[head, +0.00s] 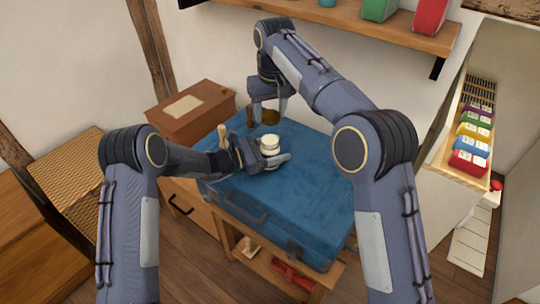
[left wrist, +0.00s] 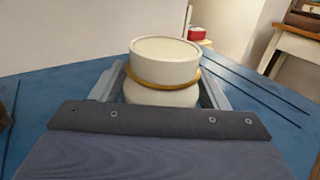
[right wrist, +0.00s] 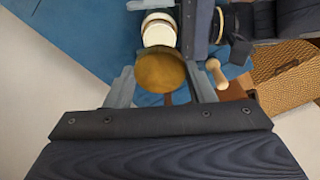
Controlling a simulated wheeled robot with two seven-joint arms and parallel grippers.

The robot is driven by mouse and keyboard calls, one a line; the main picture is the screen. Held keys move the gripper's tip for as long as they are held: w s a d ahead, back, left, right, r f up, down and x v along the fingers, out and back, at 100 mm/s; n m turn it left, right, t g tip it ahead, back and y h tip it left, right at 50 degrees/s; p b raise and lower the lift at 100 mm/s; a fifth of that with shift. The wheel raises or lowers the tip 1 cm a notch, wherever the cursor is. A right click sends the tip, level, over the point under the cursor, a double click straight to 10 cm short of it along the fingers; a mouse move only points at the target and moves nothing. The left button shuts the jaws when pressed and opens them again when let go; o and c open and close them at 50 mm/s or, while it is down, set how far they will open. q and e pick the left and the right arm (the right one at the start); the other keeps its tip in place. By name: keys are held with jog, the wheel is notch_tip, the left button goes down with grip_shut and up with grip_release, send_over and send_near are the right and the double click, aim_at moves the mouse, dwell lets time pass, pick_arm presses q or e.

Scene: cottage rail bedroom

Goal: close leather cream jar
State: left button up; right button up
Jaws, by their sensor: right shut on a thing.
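The cream jar (head: 269,146) is white and stands upright, without a lid on it, on the blue case. It fills the middle of the left wrist view (left wrist: 162,75), with a yellowish band around its neck. My left gripper (head: 275,161) is open, low over the case, with one finger on each side of the jar. My right gripper (head: 268,114) is shut on a round brown-gold lid (head: 271,117). It holds the lid above the case, behind the jar. The lid also shows between the fingers in the right wrist view (right wrist: 160,72).
The blue case (head: 300,190) fills the work surface. A wooden-handled tool (head: 222,135) is at its left edge, and a dark brown upright thing (head: 250,117) is at the back. A brown box (head: 190,112) stands behind left. A wall shelf (head: 400,30) hangs above.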

pick_arm(q)
jog(key=c, duration=1.1)
jog(key=shift+c, duration=0.2)
pick_arm(e)
send_over(270, 139)
jog(key=shift+s+f, duration=0.15)
jog(key=shift+f, duration=2.35)
jog(key=shift+f, duration=0.9)
jog(key=shift+f, duration=0.5)
